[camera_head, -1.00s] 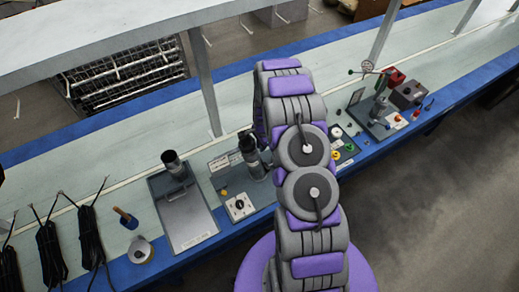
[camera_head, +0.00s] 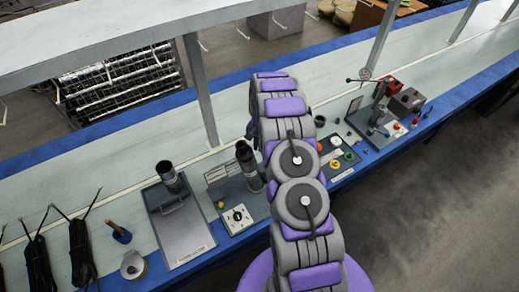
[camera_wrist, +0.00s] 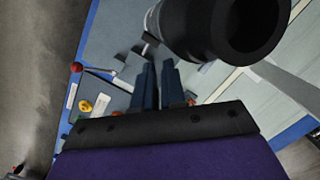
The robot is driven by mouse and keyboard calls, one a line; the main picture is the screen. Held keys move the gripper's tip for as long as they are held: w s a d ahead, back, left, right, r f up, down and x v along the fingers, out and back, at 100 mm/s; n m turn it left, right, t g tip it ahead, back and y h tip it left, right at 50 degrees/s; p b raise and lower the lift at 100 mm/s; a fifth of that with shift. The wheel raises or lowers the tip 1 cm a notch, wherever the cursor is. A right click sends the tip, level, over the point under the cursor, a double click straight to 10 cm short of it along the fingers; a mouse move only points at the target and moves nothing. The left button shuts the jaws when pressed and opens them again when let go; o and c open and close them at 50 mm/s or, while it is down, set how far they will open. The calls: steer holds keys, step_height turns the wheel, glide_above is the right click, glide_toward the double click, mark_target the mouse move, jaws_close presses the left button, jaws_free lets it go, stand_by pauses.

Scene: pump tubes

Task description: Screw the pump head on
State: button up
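A dark upright pump tube (camera_head: 248,166) stands on the grey fixture plate (camera_head: 238,214) just left of my arm in the head view. A second dark tube (camera_head: 168,178) stands tilted on the tray-like plate to its left. In the wrist view, a large black cylinder with an open round end (camera_wrist: 240,28) looms close at the upper right, beside my gripper (camera_wrist: 158,64). My gripper's two dark fingers are close together with a narrow gap and nothing clearly between them. The arm hides the gripper in the head view. I cannot tell which part is the pump head.
A blue-edged bench (camera_head: 100,175) runs across the view, with a shelf post (camera_head: 200,95) behind the tubes. A small press stand (camera_head: 378,108) and red and grey boxes are to the right. A button panel (camera_head: 337,160) is right of my arm.

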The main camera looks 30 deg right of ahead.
steer(key=w+n, duration=0.1)
steer(key=n, duration=0.1)
steer(key=w+n+g+b, duration=0.1)
steer(key=n, duration=0.1)
steer(key=shift+a+f, duration=0.1)
steer(key=shift+a, duration=0.05)
steer(key=shift+w, duration=0.1)
jaws_close()
stand_by(0.4)
